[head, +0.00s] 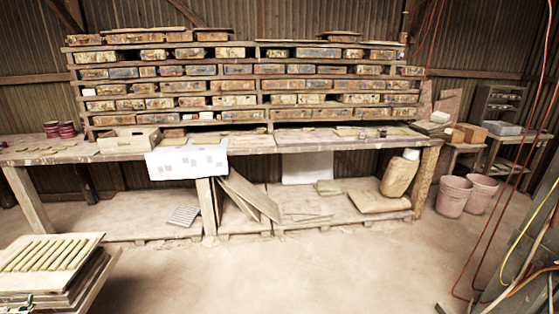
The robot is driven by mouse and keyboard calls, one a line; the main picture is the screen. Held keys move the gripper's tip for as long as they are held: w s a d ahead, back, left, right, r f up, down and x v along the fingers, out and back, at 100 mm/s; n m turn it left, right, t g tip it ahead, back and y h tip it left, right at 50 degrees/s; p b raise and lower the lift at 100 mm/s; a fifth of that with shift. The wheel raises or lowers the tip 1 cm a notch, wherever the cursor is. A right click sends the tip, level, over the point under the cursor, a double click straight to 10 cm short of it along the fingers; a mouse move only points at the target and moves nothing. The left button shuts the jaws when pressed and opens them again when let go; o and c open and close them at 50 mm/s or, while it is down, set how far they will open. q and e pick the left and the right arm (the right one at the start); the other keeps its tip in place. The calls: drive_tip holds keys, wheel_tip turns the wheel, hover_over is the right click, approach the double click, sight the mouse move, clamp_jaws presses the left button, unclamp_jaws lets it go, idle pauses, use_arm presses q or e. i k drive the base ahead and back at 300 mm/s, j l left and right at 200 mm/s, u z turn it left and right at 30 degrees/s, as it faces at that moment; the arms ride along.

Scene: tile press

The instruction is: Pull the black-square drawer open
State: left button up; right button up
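I cannot make out a drawer marked with a black square. A wide wooden rack (262,85) at the back holds rows of small boxes or drawers, worn brown and grey; any marks on them are too small to tell. None is clearly pulled out. Neither of my grippers is in view.
A long workbench (95,150) stands below the rack, with a white sheet with grey squares (187,160) hanging over its front. A stack of boards (55,265) is at the lower left. Pink buckets (454,196) and hanging hoses are at right. The middle floor (270,270) is clear.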

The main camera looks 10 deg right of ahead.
sight(390, 85)
drive_tip(key=i+l+z, duration=0.1)
drive_tip(key=i+z, duration=0.15)
drive_tip(key=i, duration=0.3)
drive_tip(key=i+z, duration=0.2)
drive_tip(key=i, duration=0.35)
drive_tip(key=i+j+z, duration=0.1)
drive_tip(key=i+z, duration=0.15)
drive_tip(key=i, duration=0.3)
drive_tip(key=i+j+z, duration=0.25)
drive_tip(key=i, duration=0.3)
drive_tip(key=i+j+z, duration=0.2)
drive_tip(key=i, duration=0.35)
drive_tip(key=i+l+u, duration=0.1)
drive_tip(key=i, duration=0.4)
drive_tip(key=i+l, duration=0.3)
drive_tip(key=i, duration=0.2)
drive_tip(key=i+l+u, duration=0.15)
drive_tip(key=i, duration=0.35)
drive_tip(key=l, duration=0.1)
